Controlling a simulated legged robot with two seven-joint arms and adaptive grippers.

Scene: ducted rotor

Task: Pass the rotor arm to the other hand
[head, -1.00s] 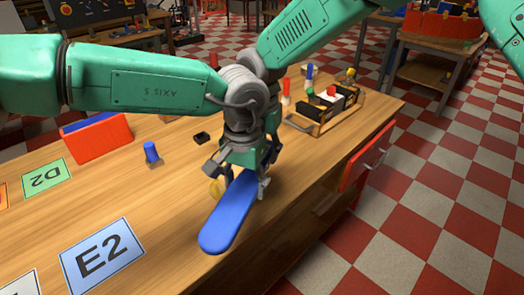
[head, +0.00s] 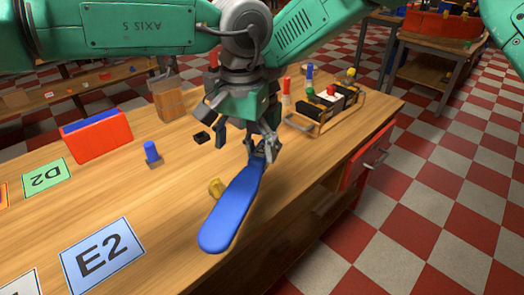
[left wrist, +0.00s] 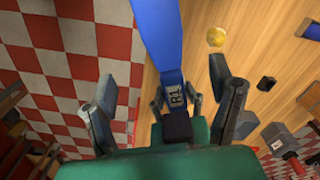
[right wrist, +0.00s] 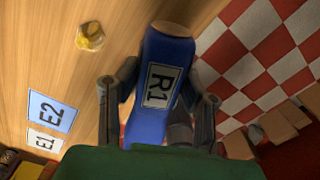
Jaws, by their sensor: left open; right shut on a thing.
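The rotor arm (head: 232,208) is a long blue paddle slanting over the front right of the wooden table. Its R1 label shows in the right wrist view (right wrist: 158,85). My right gripper (right wrist: 155,90) is shut on it near its far end; in the head view that gripper is mostly hidden behind my left one. My left gripper (head: 246,138) is open just above the far end of the rotor arm. In the left wrist view, its fingers (left wrist: 162,86) stand wide apart on either side of the blue part, apparently without touching it.
A yellow piece (head: 215,187) lies close beside the rotor arm. A blue peg (head: 152,152), a small black part (head: 202,138) and a red box (head: 97,137) stand farther left. A caddy (head: 325,112) is at the back right. Mats E2 (head: 102,255) and D2 (head: 46,180) lie left.

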